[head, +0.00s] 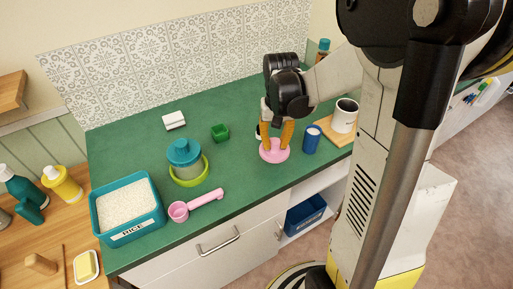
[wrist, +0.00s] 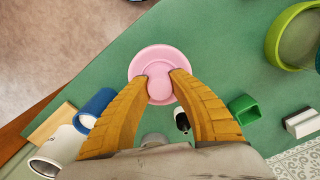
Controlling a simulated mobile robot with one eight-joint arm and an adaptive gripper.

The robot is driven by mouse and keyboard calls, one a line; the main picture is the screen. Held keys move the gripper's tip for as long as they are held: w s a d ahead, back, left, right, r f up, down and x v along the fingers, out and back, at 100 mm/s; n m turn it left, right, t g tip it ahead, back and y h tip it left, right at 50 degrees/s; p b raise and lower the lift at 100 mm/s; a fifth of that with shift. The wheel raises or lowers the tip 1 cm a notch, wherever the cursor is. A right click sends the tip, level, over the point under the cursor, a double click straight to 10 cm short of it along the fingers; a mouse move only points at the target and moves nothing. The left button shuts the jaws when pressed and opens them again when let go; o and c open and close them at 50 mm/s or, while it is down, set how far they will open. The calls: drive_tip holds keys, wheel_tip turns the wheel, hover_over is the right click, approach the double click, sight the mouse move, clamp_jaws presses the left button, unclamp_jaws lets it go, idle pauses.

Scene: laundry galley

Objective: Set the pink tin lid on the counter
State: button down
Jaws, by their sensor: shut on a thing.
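The pink tin lid (head: 274,157) is round with a raised knob in its middle. In the wrist view the lid (wrist: 141,62) lies between my fingertips. My gripper (head: 276,141) points down and is shut on the lid's knob; its orange fingers also show in the wrist view (wrist: 160,86). The green counter (head: 239,167) is beneath the lid, near its front edge. I cannot tell whether the lid touches the counter or hangs just above it.
A blue cup (head: 312,140) and a white mug (head: 345,116) on a wooden board stand right of the lid. A green box (head: 220,133) and a teal-topped jar (head: 184,153) in a lime ring are left. A pink scoop (head: 196,205) and a rice bin (head: 128,236) lie further left.

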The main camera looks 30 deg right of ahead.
sight(274, 156)
drive_tip(key=shift+f+b, duration=0.9)
drive_tip(key=shift+f, duration=2.1)
drive_tip(key=shift+f, duration=0.25)
drive_tip(key=c, duration=1.2)
unclamp_jaws()
drive_tip(key=shift+r, duration=0.1)
drive_tip(key=shift+r, duration=0.1)
